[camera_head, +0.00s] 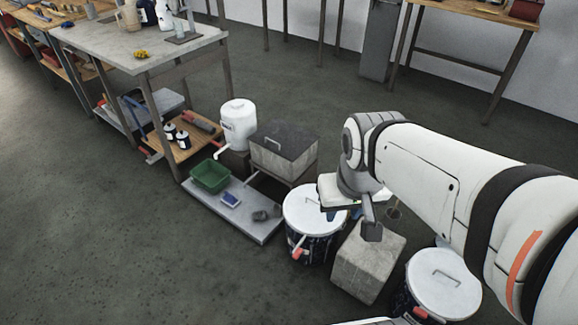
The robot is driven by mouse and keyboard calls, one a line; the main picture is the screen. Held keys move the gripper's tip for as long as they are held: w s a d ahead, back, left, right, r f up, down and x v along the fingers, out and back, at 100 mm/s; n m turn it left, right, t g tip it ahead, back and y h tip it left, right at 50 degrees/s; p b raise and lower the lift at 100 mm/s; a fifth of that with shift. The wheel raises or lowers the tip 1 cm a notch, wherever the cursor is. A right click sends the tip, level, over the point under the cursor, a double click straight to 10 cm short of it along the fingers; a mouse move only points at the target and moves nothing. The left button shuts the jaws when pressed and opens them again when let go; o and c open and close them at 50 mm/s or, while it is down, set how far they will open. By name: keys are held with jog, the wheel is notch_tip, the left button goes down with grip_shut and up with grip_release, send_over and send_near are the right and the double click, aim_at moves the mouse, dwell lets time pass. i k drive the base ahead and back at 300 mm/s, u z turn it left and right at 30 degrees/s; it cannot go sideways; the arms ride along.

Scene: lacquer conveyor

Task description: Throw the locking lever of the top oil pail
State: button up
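Two pails with white lids stand on the floor. The upper one in the picture (306,200) has a dark patterned body and a red-tipped lever (298,252) at its front, pointing down and left. The lower pail (446,272) stands to the right, partly cut off by the bottom edge, with a red lever part (424,314) at its front. My gripper (370,231) hangs over the right edge of the upper pail's lid and the concrete block. One dark finger shows clearly; the other is hard to make out, so its opening is unclear. It appears apart from the lever.
A concrete block (365,265) stands between the two pails. Behind are a grey lidded box (282,153) and a white tapped container (239,124). A low platform (245,227) at left holds a green bin (210,176). The floor at front left is clear.

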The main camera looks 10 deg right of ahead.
aim_at(297, 252)
jog(key=u, duration=0.05)
jog(key=k, duration=1.15)
jog(key=u, duration=0.45)
jog(key=i, duration=1.5)
jog(key=z, duration=0.25)
